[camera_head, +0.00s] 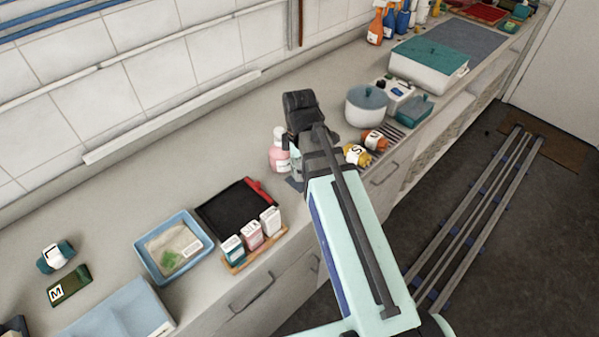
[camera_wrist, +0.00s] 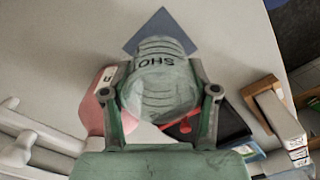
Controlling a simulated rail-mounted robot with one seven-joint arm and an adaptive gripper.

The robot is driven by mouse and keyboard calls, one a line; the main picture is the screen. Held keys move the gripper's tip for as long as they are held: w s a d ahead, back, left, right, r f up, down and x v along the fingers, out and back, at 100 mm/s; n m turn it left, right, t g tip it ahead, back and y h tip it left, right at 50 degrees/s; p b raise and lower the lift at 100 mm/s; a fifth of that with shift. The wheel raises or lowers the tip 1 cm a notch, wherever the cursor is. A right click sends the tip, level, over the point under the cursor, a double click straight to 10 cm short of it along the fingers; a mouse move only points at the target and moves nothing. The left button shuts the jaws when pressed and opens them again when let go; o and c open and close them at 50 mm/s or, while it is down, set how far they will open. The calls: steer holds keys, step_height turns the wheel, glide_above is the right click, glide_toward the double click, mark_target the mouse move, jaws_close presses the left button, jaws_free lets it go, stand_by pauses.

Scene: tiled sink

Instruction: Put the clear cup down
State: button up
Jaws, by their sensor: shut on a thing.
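The clear cup (camera_wrist: 160,85) is a ribbed, see-through cup with dark letters on it. In the wrist view it sits between the two fingers of my gripper (camera_wrist: 159,93), which is shut on it. A blue square mat (camera_wrist: 160,27) lies on the counter, partly behind the cup in the wrist view. In the head view a small part of the mat (camera_head: 293,184) shows beside my arm. My arm hides most of the gripper and cup there, and I cannot tell whether the cup touches anything below.
A pink bottle (camera_head: 279,153) stands close by on the left, also in the wrist view (camera_wrist: 92,103). A black tray (camera_head: 235,208) with a red item and several small boxes (camera_head: 252,235) are nearer. Yellow and orange bottles (camera_head: 357,155) and a lidded pot (camera_head: 366,106) stand right.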

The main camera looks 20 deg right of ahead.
steer(key=shift+f, duration=1.6)
steer(key=shift+f, duration=0.1)
steer(key=o, duration=1.2)
step_height(320, 180, up, 12)
steer(key=shift+r+b, duration=0.15)
steer(key=shift+b, duration=0.65)
